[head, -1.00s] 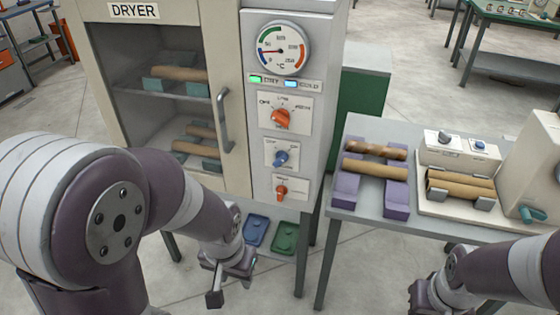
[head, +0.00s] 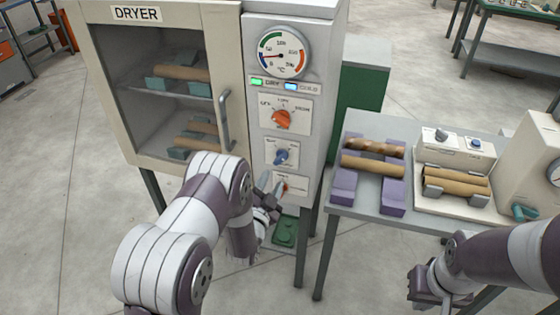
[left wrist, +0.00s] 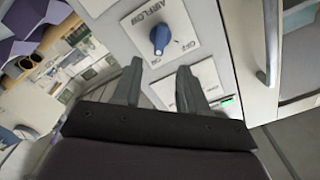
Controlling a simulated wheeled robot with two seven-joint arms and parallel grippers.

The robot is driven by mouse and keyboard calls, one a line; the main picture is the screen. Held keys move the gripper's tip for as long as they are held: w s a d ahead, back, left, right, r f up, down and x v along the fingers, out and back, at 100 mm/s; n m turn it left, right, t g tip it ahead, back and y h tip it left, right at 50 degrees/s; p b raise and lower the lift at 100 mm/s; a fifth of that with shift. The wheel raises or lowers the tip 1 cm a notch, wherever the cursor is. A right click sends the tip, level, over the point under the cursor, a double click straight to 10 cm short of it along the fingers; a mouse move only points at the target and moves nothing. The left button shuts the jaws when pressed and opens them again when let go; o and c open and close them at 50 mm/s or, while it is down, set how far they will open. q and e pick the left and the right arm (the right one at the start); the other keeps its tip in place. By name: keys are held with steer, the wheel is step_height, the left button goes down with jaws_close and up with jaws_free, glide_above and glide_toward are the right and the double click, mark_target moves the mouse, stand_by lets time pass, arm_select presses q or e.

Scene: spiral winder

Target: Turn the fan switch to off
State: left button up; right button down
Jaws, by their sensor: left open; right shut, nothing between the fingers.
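On the dryer's control panel, a blue knob (head: 281,156) sits on a white plate; it also shows in the left wrist view (left wrist: 160,38), where its plate reads AIRFLOW. A smaller orange-red knob (head: 285,187) sits below it, partly behind my left gripper; its label is too small to read. I cannot tell for sure which is the fan switch. My left gripper (head: 270,186) is open and empty in front of the lower panel, fingers pointing toward it. In the left wrist view the fingers (left wrist: 157,82) lie below the blue knob, apart from it. My right gripper (head: 428,292) is shut and empty.
Above are a larger orange dial (head: 282,118), lamps and a gauge (head: 284,53). The dryer door handle (head: 225,119) stands out left of the panel. A side table (head: 402,222) with rollers and a machine is at right. A green tray (head: 285,232) lies below.

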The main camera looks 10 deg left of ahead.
mark_target(281, 161)
arm_select(q)
steer(key=w+p, duration=0.1)
steer(key=w, duration=0.8)
steer(key=shift+d, duration=0.15)
jaws_close()
